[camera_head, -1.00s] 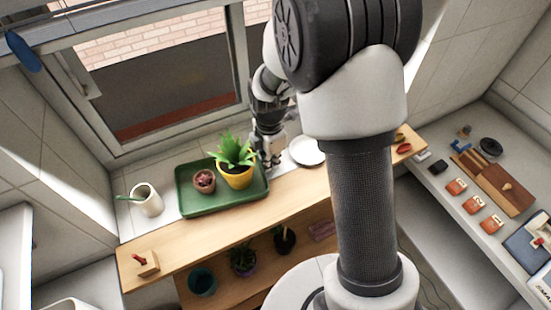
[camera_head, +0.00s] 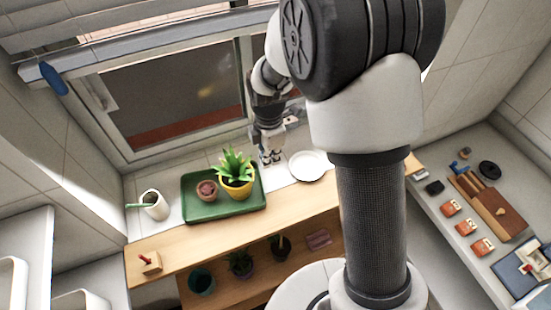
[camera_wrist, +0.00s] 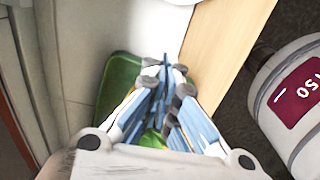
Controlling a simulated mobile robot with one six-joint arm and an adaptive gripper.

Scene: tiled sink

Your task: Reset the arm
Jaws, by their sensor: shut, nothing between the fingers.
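My gripper (camera_head: 270,157) hangs from my arm over the ledge by the window, just right of the yellow potted plant and left of the white plate. In the wrist view my gripper (camera_wrist: 168,75) shows its fingers shut together with nothing between them. Below and behind the fingers lies part of the green tray, and some green leaves show under the palm. My large upper arm fills the middle right of the head view and hides part of the shelf.
A green tray (camera_head: 196,212) holds a yellow pot (camera_head: 236,190) with a spiky plant and a small terracotta pot (camera_head: 207,193). A white plate (camera_head: 308,166) and a white mug (camera_head: 154,206) stand beside it. Several pots sit on the lower shelf. The right counter holds a wooden board (camera_head: 490,205).

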